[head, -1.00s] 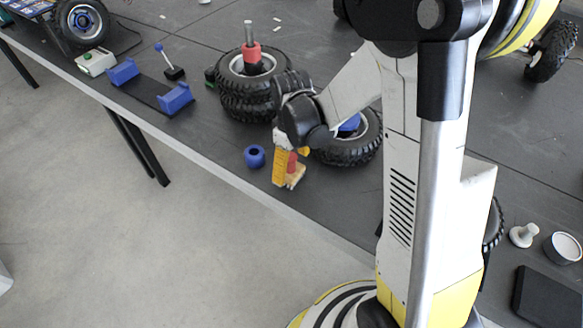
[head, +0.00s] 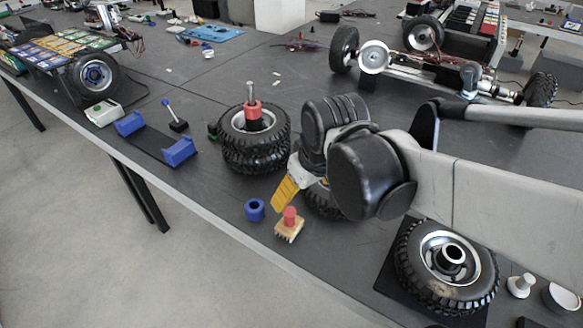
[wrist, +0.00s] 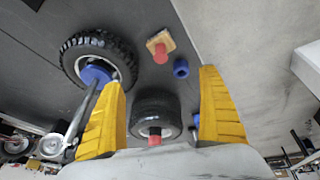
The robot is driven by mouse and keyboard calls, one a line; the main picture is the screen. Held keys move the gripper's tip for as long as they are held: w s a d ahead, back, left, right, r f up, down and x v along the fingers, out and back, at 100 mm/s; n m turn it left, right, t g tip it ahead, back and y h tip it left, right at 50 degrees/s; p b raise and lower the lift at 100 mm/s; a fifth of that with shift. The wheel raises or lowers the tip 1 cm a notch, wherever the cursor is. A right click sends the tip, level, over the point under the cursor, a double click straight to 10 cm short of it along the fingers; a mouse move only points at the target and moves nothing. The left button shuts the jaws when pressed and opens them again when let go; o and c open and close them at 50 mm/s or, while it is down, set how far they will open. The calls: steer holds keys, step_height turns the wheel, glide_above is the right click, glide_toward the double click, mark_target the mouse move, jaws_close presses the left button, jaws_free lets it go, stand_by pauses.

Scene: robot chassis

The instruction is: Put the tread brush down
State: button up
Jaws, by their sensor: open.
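The tread brush (head: 289,230) stands on the dark table top near its front edge, with a wooden block, bristles down and a red handle on top. It also shows in the wrist view (wrist: 159,45), apart from the fingers. My gripper (head: 285,192) has yellow fingers and is up and behind the brush in the head view. In the wrist view my gripper (wrist: 160,115) is wide open, with nothing between its fingers touching them. My wrist hides part of a tyre behind it in the head view.
A blue ring (head: 254,210) stands just left of the brush. Stacked tyres (head: 255,160) on a post with a red collar stand behind it. A wheel (head: 447,265) lies at the right. Blue cradles (head: 180,151) are at the left. The table's front edge is close.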

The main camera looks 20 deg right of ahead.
steer(key=s+m+t, duration=0.1)
steer(key=s+r+m+t, duration=0.1)
steer(key=s, duration=0.1)
steer(key=s+r, duration=0.1)
steer(key=s, duration=0.1)
steer(key=shift+s+m+t, duration=0.1)
steer(key=shift+m+t, duration=0.3)
stand_by(0.9)
